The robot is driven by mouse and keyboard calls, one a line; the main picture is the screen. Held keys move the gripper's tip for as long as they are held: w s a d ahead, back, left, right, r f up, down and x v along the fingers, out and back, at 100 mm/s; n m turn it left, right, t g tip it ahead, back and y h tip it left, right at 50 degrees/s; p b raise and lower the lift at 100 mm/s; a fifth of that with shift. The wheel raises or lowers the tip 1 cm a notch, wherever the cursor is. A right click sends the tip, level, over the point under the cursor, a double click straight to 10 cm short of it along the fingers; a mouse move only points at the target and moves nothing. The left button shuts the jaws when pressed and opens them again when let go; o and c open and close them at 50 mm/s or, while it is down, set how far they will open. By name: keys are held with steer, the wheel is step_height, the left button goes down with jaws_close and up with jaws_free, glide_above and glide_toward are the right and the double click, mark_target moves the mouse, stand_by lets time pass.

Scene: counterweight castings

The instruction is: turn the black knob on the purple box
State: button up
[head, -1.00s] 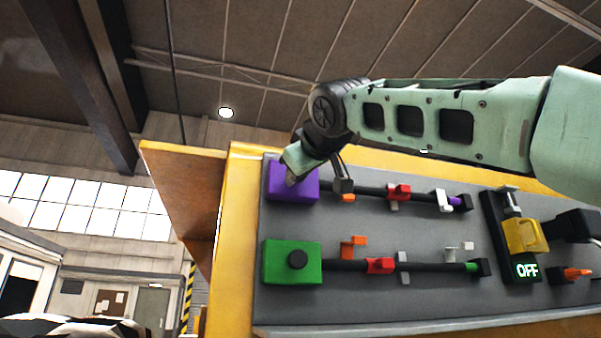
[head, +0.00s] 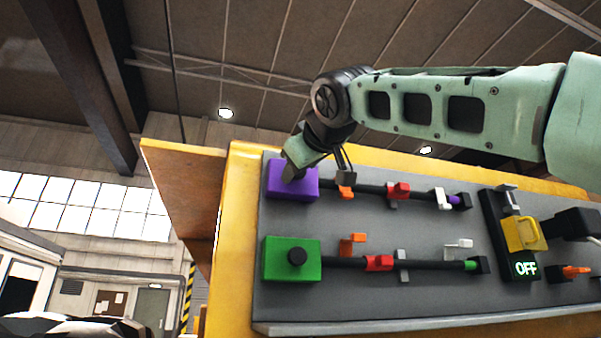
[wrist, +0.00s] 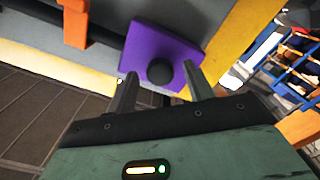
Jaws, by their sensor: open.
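The purple box (head: 291,184) is fixed at the upper left of the grey panel. In the head view my gripper (head: 290,178) is in front of it and hides its knob. In the wrist view the purple box (wrist: 178,42) shows with its round black knob (wrist: 160,72). My gripper (wrist: 160,90) is open, with one finger on each side of the knob in the picture. The fingertips appear close to the knob, but I cannot tell whether they touch it.
Below is a green box (head: 278,262) with a black knob. Black bars with red, orange and white levers run right from both boxes. A yellow handle (head: 522,235) and an OFF display (head: 526,269) are at the right. The panel (head: 370,308) has a yellow frame.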

steer(key=b+v, duration=0.5)
steer(key=v, duration=1.1)
